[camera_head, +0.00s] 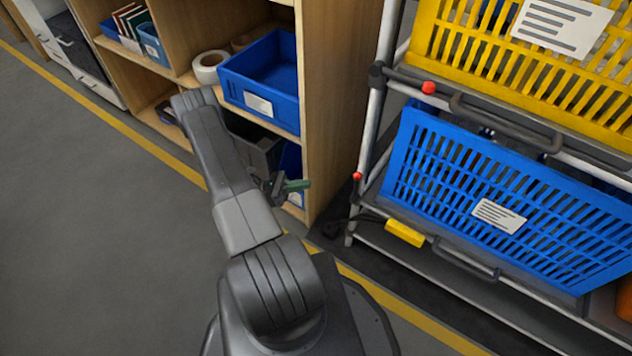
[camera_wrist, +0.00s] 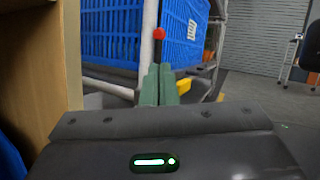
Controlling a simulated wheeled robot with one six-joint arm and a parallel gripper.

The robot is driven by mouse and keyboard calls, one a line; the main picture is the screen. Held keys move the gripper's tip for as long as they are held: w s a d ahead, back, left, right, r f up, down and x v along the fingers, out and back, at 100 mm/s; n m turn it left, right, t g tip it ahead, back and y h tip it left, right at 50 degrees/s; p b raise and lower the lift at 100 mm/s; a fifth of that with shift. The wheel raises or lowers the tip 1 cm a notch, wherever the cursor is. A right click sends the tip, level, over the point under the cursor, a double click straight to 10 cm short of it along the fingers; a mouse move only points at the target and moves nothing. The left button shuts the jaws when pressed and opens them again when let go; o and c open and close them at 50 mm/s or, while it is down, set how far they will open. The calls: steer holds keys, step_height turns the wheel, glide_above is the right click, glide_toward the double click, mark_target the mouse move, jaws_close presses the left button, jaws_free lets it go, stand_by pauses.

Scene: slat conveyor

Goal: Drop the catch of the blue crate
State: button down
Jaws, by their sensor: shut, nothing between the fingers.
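The blue crate (camera_head: 408,140) sits tilted forward in the rack at the right of the head view, below a yellow crate. It also shows behind my fingers in the wrist view (camera_wrist: 108,35). A red-tipped catch (camera_head: 357,176) is at the crate's left side, by the rack post. In the wrist view a red knob on a black stem (camera_wrist: 159,34) stands just above and beyond my fingertips. My gripper (camera_head: 305,185) has green fingers, pressed together and empty, left of the red tip with a gap. The fingers show in the wrist view (camera_wrist: 158,72); whether they touch the stem is unclear.
A wooden shelf (camera_head: 330,100) with blue bins stands close behind my gripper. A yellow block (camera_head: 405,232) is on the rack's lower bar. Grey floor at the left is clear.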

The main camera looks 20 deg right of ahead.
steer(key=b, duration=0.1)
glide_toward(356, 187)
steer(key=s+d+r, duration=0.1)
steer(key=d+r, duration=0.4)
steer(key=r, duration=0.1)
steer(key=shift+s+d, duration=0.1)
steer(key=shift+s, duration=0.05)
